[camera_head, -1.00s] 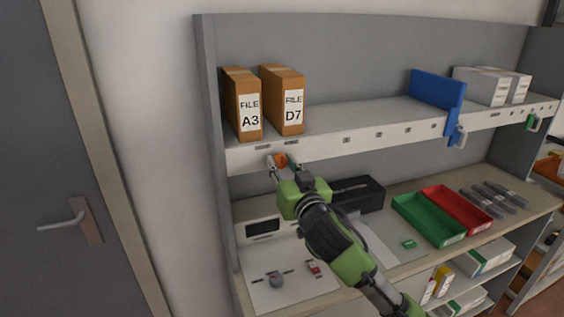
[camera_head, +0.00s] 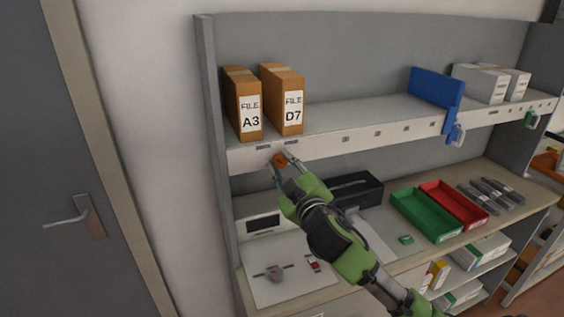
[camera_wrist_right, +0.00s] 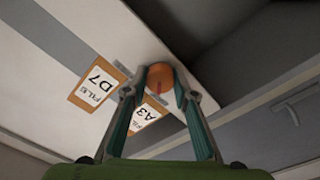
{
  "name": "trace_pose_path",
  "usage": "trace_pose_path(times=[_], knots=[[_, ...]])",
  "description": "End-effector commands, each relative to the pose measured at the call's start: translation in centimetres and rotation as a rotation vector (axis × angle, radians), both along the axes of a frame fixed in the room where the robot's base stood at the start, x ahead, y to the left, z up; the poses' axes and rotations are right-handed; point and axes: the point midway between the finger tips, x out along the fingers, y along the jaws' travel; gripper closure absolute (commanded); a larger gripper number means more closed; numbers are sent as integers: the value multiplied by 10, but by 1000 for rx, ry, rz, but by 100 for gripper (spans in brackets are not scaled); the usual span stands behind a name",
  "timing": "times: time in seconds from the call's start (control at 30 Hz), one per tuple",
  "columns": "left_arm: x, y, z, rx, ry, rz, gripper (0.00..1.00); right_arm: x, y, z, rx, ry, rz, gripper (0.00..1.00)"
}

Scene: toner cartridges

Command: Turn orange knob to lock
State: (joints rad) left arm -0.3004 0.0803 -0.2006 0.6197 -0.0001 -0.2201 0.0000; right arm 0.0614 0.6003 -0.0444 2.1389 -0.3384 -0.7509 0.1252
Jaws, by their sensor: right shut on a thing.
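The orange knob (camera_head: 280,160) sits on the front edge of the upper shelf (camera_head: 365,137), below the file boxes. In the right wrist view the knob (camera_wrist_right: 160,76) is round, with a red mark on its face, and lies between my fingertips. My right gripper (camera_head: 281,161) reaches up to it from below right and is shut on the knob, one finger on each side. It also shows in the right wrist view (camera_wrist_right: 158,88). My left gripper is not in view.
Two orange file boxes, A3 (camera_head: 243,104) and D7 (camera_head: 283,100), stand above the knob. Below are a black box (camera_head: 357,190), a green tray (camera_head: 427,216), a red tray (camera_head: 455,206) and a white panel (camera_head: 290,268). A blue holder (camera_head: 437,90) is farther right.

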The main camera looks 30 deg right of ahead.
Motion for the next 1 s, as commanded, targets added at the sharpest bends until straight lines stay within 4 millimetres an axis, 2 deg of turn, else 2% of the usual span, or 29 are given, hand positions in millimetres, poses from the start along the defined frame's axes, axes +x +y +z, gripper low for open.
trace_pose_path(times=[0.67,0.7,0.77,1.0], knots=[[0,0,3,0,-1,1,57,0,0,-1,-65,16,1,96],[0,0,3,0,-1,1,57,0,0,-1,-64,16,1,72],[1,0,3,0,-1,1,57,0,0,-1,-64,16,1,57],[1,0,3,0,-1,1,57,0,0,0,-63,16,1,57]])
